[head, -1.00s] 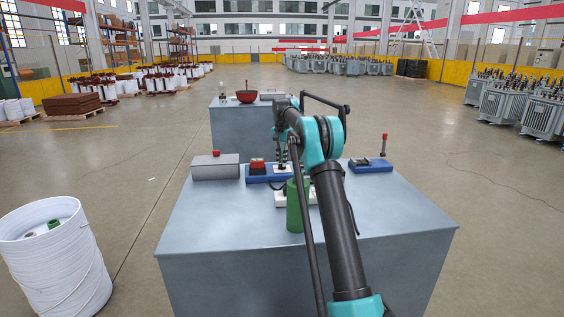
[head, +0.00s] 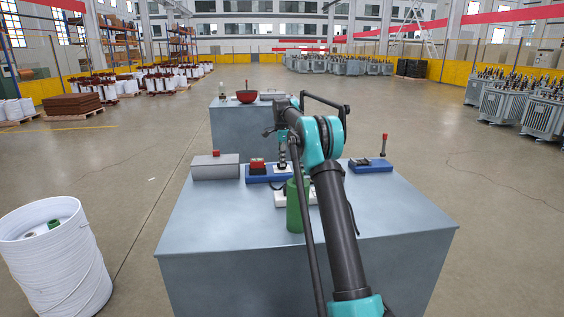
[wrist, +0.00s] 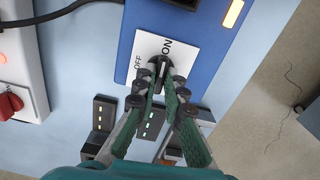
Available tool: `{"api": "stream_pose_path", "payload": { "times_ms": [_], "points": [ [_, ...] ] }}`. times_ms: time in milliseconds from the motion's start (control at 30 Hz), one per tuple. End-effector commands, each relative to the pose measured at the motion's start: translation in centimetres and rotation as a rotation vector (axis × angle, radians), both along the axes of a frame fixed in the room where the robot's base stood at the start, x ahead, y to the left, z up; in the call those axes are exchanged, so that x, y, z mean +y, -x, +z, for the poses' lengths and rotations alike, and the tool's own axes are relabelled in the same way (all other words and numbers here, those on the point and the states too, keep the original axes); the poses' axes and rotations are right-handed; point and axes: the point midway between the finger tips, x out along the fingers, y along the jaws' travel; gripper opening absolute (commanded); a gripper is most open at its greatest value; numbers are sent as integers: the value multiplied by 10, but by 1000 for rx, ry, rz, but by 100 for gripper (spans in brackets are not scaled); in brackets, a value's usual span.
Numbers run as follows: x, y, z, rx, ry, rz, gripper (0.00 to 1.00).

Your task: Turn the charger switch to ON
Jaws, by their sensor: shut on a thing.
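The charger (head: 262,178) is a blue box on the near table, with a white switch plate (head: 284,169). In the wrist view the plate (wrist: 150,45) carries the labels OFF, on the left, and ON, on the upper right. A black switch knob (wrist: 158,63) sits by these labels. My gripper (wrist: 162,80) is shut on the knob, with one finger on each side. The fingers hide part of the knob, so its exact pointing is hard to tell. An amber light (wrist: 233,13) glows on the blue box (wrist: 195,50). In the head view my gripper (head: 282,166) is over the plate.
A green bottle (head: 295,207) stands near my arm, by a white block (head: 312,197). A grey box (head: 215,168) with a red top is left of the charger. Another blue box with a red-tipped lever (head: 371,164) is at the right. The table's front (head: 250,220) is clear.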

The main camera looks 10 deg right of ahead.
Motion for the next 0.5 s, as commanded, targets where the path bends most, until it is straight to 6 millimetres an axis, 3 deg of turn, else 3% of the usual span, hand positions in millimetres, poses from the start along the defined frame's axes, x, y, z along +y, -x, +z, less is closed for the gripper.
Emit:
{"api": "stream_pose_path", "payload": {
  "times_ms": [500],
  "points": [
    [0,-1,1,-3,1,-91,0]
  ]
}}
